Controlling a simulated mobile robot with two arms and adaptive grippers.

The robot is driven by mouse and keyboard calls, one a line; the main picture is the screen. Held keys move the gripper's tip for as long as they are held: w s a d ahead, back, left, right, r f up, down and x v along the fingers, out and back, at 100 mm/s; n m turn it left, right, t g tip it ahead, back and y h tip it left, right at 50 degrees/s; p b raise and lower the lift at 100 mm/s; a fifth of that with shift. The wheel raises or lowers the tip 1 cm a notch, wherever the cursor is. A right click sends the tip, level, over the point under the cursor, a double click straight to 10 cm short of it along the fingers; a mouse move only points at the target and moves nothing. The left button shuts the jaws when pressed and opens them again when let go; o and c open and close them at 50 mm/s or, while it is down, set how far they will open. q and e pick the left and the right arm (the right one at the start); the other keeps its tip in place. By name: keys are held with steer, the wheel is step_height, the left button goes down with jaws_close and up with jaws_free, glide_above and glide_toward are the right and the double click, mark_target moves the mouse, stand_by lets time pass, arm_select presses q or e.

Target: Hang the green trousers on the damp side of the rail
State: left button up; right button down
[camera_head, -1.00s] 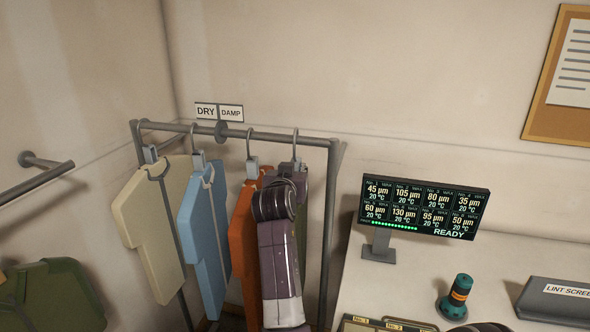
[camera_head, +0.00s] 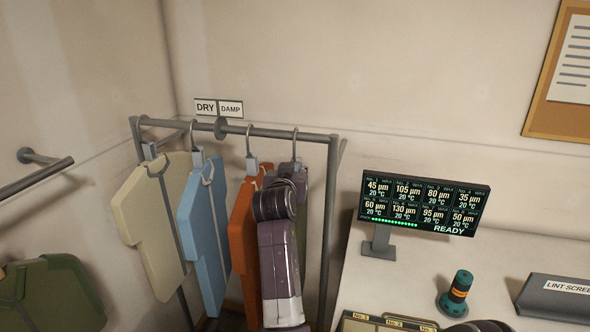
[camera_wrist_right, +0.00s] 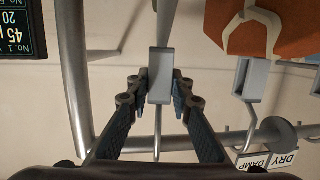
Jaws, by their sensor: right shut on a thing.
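My right gripper (camera_head: 291,172) is at the right end of the rail (camera_head: 265,132). In the right wrist view its fingers (camera_wrist_right: 160,88) are shut on the grey block of a hanger (camera_wrist_right: 160,62). That hanger's hook (camera_head: 295,135) reaches the rail on the damp side. The DRY and DAMP signs (camera_head: 219,108) are above the divider disc (camera_head: 221,128). My left gripper is not in view.
A cream garment (camera_head: 150,225) and a blue one (camera_head: 203,240) hang left of the disc. An orange garment (camera_head: 243,235) hangs right of it, close to my arm. A display reading READY (camera_head: 425,203) and a teal beacon (camera_head: 456,293) stand on the right counter (camera_head: 400,280).

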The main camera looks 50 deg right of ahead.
steer(key=shift+r, duration=0.1)
steer(key=c, duration=1.7)
jaws_free()
steer(key=shift+o, duration=0.2)
steer(key=v, duration=0.7)
steer(key=shift+s+a, duration=0.2)
steer(key=shift+a, duration=0.05)
